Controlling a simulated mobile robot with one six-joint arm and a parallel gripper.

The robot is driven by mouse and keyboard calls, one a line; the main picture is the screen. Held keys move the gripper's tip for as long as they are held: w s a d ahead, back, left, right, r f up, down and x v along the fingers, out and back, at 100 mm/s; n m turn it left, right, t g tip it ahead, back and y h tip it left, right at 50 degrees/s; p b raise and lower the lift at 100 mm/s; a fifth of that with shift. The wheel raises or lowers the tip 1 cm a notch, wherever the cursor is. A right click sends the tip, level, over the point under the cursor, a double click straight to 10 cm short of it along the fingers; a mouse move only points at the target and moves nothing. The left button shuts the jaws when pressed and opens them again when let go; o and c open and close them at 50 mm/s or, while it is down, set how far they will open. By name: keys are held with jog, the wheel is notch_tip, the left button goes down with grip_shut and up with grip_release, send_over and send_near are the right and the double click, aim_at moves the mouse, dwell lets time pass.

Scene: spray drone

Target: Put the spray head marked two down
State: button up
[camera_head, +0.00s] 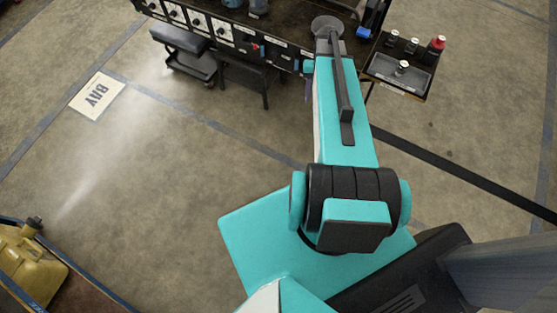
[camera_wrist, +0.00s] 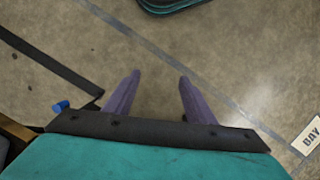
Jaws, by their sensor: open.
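My gripper (camera_wrist: 158,90) shows in the wrist view as two purple fingers, spread apart with only bare floor between them. In the head view only a small purple part of it shows beside my arm, below the bench edge; the rest is hidden. On a dark tray (camera_head: 385,75) right of my arm stand several small dark pieces with pale tops, among them one at the front (camera_head: 403,67). Some of these may be spray heads, but no number can be read, so I cannot tell which is marked two.
A dark bench (camera_head: 285,28) with white-labelled fittings runs along the top. A red-topped container (camera_head: 436,46) stands on the tray's right side. A yellow can (camera_head: 30,265) is at lower left. Floor around the BAY sign (camera_head: 97,95) is clear.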

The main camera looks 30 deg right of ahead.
jog(key=s+a+f+n+g, duration=0.1)
jog(key=s+a+f, duration=0.25)
jog(key=a, duration=0.45)
jog(key=s+a+f+n+g, duration=0.1)
jog(key=s+a+f+n, duration=0.15)
jog(key=a+f, duration=0.35)
jog(key=s+a+f+n+g+h, duration=0.1)
jog(key=s+a+f, duration=0.3)
jog(key=s+a, duration=0.8)
jog(key=shift+s+a+f+n, duration=0.25)
jog(key=shift+s+f+n, duration=0.1)
jog(key=shift+s+n, duration=0.45)
jog(key=c, duration=0.5)
jog(key=shift+d, duration=0.1)
